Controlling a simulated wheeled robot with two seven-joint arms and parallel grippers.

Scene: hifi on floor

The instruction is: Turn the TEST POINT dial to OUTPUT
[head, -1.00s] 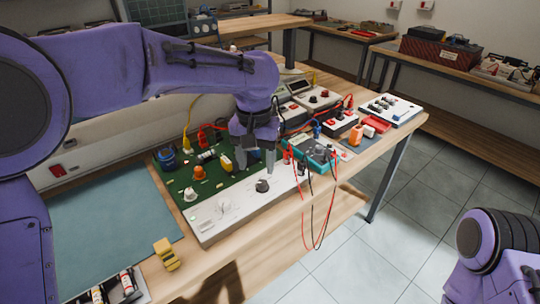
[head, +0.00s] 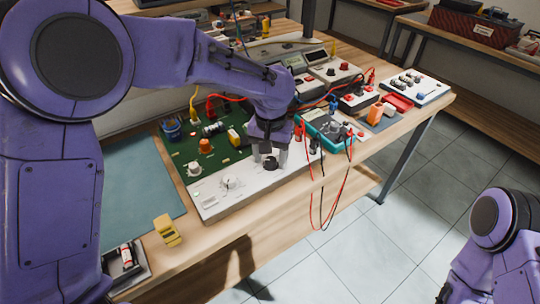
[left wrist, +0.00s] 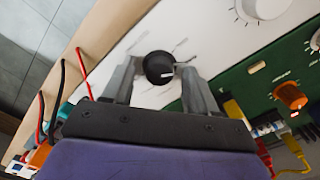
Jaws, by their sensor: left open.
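The hi-fi test unit has a white front panel (head: 238,187) and a green circuit board (head: 190,150) behind it. A black dial (head: 270,162) sits on the panel, and I take it to be the TEST POINT dial; its lettering is too small to read. In the left wrist view the black dial (left wrist: 159,67) shows a white pointer mark and lies between my fingertips. My left gripper (head: 270,158) is open and points down over the dial, one finger on each side. Gaps show between fingers and dial. My right gripper is out of view; only part of that arm shows.
A white knob (head: 229,183) stands on the panel left of the dial. Red and black leads (head: 330,190) hang over the table edge beside a teal meter (head: 325,127). A yellow object (head: 166,231) lies near the front edge. The blue-green mat (head: 135,200) is clear.

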